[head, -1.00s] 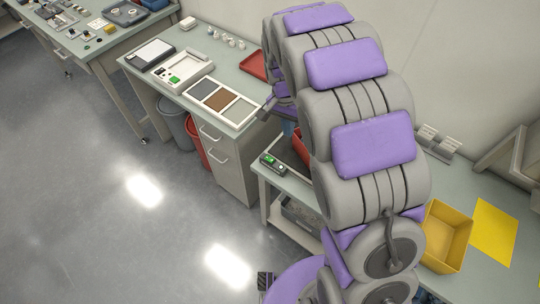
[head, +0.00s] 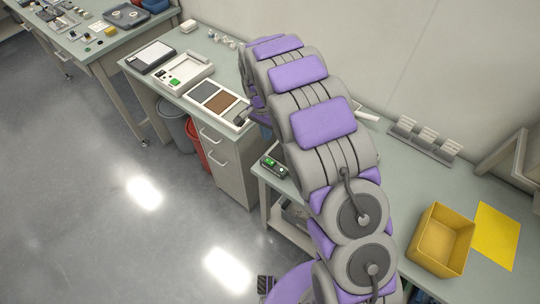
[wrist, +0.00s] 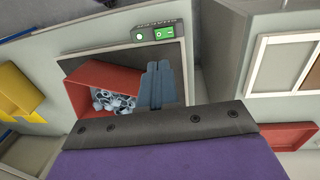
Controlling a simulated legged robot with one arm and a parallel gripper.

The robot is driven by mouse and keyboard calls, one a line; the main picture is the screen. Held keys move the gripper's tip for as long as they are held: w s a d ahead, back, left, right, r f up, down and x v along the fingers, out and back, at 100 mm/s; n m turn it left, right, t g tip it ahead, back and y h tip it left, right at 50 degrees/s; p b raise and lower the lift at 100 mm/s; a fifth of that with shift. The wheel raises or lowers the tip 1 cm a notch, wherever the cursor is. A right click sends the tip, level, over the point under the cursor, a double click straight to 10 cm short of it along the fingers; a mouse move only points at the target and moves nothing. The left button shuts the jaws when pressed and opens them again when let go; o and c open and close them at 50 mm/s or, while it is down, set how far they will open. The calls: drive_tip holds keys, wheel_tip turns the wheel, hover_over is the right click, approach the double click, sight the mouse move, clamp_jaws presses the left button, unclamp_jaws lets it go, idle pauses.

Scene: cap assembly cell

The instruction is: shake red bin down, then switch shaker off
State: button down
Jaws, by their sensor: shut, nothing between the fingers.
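The red bin (wrist: 108,74) holds several small grey ring-like parts and shows in the wrist view on a dark plate (wrist: 77,64). It sits at an angle to the plate's edges. The shaker's control box (wrist: 157,33) is at the plate's edge, with a round green button and a lit green switch; it also shows in the head view (head: 274,166). My gripper (wrist: 162,66) is shut and empty. Its blue-grey fingers appear just right of the bin in the wrist view; I cannot tell whether they touch it. My arm hides the bin in the head view.
A yellow bin (head: 441,240) and a yellow sheet (head: 496,236) are on the right bench. Grey holders (head: 424,139) stand by the wall. A tray with coloured panels (head: 219,103) is on the left bench. A red tray (wrist: 290,135) shows in the wrist view.

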sight(271, 163)
drive_tip(key=shift+f, duration=0.1)
drive_tip(key=f+b, duration=0.1)
drive_tip(key=f, duration=0.3)
drive_tip(key=d+f+b, duration=0.1)
drive_tip(key=f, duration=0.4)
drive_tip(key=s+f+b, duration=0.1)
drive_tip(key=f, duration=0.3)
drive_tip(key=shift+d+f, duration=0.15)
drive_tip(key=shift+f, duration=0.2)
